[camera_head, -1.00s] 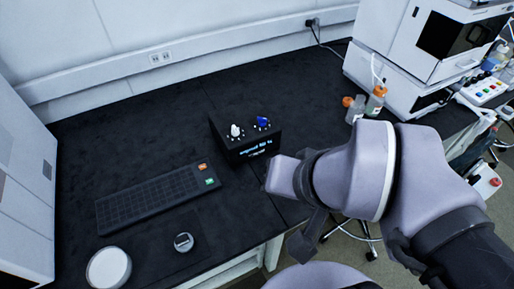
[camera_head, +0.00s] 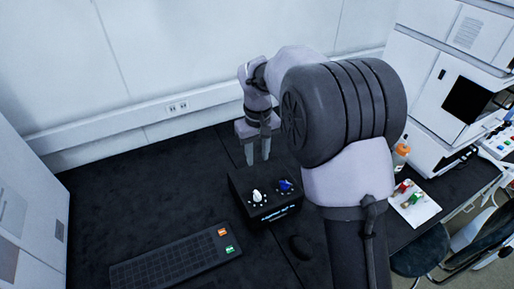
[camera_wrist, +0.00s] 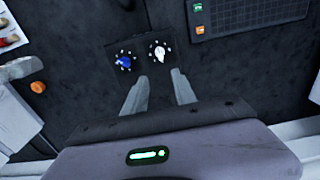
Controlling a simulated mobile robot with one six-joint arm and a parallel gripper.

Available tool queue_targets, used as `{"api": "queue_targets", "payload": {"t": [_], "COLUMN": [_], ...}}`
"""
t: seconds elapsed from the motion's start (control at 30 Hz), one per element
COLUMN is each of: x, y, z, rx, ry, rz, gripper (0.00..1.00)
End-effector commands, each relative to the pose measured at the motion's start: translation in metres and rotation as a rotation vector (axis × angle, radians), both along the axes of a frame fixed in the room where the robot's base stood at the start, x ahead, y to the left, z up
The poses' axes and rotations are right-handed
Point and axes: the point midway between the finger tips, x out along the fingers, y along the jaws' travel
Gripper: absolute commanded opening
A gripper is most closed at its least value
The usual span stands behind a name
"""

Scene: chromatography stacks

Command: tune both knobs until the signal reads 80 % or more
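A black box (camera_head: 244,190) on the dark bench carries two knobs on its top. The white knob (camera_head: 257,196) is on the left and the blue knob (camera_head: 285,185) on the right, each ringed by white dots. The box's front display (camera_head: 278,214) shows blue-white text too small and angled to read. My gripper (camera_head: 258,158) points down behind the box, apart from the knobs. In the wrist view my gripper (camera_wrist: 159,80) has its two fingers spread with nothing between them. The white knob (camera_wrist: 159,52) lies just beyond the fingertips, and the blue knob (camera_wrist: 124,62) is to its left.
A white instrument (camera_head: 445,90) stands at the right, near an orange-capped bottle (camera_head: 401,152). The bench left of the box is clear.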

Motion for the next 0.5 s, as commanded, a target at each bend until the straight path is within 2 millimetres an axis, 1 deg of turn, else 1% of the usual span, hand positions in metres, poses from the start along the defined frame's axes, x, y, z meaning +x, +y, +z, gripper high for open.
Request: {"api": "queue_targets", "payload": {"t": [0.07, 0.17, 0.4, 0.5], "x": [0.004, 0.003, 0.002, 0.002], "y": [0.002, 0.002, 0.001, 0.001], "z": [-0.011, -0.03, -0.104, -0.133], "rx": [-0.006, -0.006, -0.006, -0.005], "ry": [0.009, 0.01, 0.012, 0.011], "rz": [0.014, 0.015, 0.013, 0.012], "gripper": [0.33, 0.33, 0.33, 0.33]}}
